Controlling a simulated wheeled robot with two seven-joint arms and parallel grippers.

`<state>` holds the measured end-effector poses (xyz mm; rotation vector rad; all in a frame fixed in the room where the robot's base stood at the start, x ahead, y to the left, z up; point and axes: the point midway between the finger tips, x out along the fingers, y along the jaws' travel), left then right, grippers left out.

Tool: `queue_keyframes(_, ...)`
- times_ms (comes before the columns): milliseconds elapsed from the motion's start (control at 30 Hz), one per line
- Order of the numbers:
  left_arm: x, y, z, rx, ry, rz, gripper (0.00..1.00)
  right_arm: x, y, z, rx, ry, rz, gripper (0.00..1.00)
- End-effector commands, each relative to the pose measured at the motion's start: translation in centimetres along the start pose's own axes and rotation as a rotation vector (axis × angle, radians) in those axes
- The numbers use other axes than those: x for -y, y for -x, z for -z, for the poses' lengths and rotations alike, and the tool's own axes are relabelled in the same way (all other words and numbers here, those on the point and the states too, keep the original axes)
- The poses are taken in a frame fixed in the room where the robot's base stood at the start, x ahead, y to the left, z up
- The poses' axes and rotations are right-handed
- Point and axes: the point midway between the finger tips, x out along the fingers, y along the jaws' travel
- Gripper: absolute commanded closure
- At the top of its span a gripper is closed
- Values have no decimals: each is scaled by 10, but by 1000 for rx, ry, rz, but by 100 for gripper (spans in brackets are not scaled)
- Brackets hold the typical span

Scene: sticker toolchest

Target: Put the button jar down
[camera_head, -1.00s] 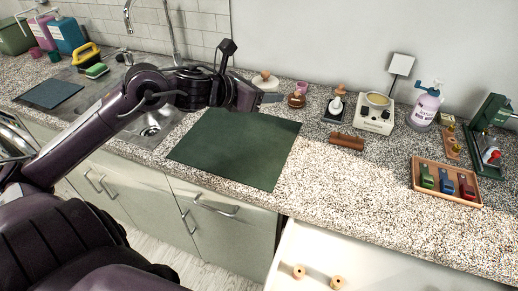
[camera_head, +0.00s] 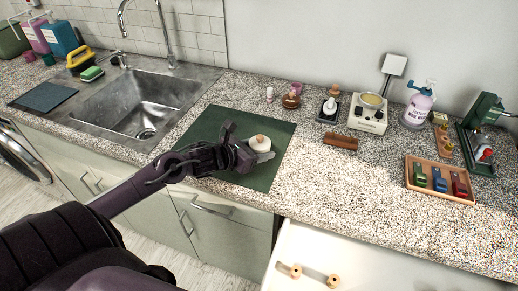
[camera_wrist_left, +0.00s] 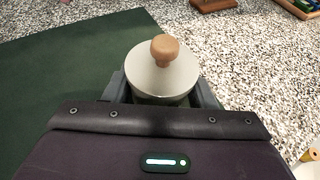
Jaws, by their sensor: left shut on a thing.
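The button jar (camera_head: 260,142) has a pale round lid with a wooden knob. It is over the green mat (camera_head: 219,122) on the counter. My left gripper (camera_head: 256,155) is shut on the jar. In the left wrist view the jar (camera_wrist_left: 162,78) stands between the two fingers (camera_wrist_left: 161,92), with its lid and knob facing the camera. The jar's lower body is hidden by the gripper, so I cannot tell whether its base touches the mat. My right gripper is not in view.
The sink (camera_head: 140,103) is left of the mat. A brown block (camera_head: 340,142), a wooden tray (camera_head: 413,188) with coloured items and a white device (camera_head: 367,113) stand to the right. An open drawer (camera_head: 350,262) is below the counter front.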

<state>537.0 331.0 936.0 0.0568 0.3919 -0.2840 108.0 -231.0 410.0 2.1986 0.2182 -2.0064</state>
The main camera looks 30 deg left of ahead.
Motion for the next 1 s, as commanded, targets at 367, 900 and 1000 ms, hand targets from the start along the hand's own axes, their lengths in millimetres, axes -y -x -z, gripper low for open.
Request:
queue_keyframes(367,0,-2,4,4,-2,0,77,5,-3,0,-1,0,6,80)
queue_keyframes(900,0,-2,4,2,0,0,27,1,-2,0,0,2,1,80)
queue_keyframes(1000,0,1,2,1,0,0,27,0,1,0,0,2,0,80)
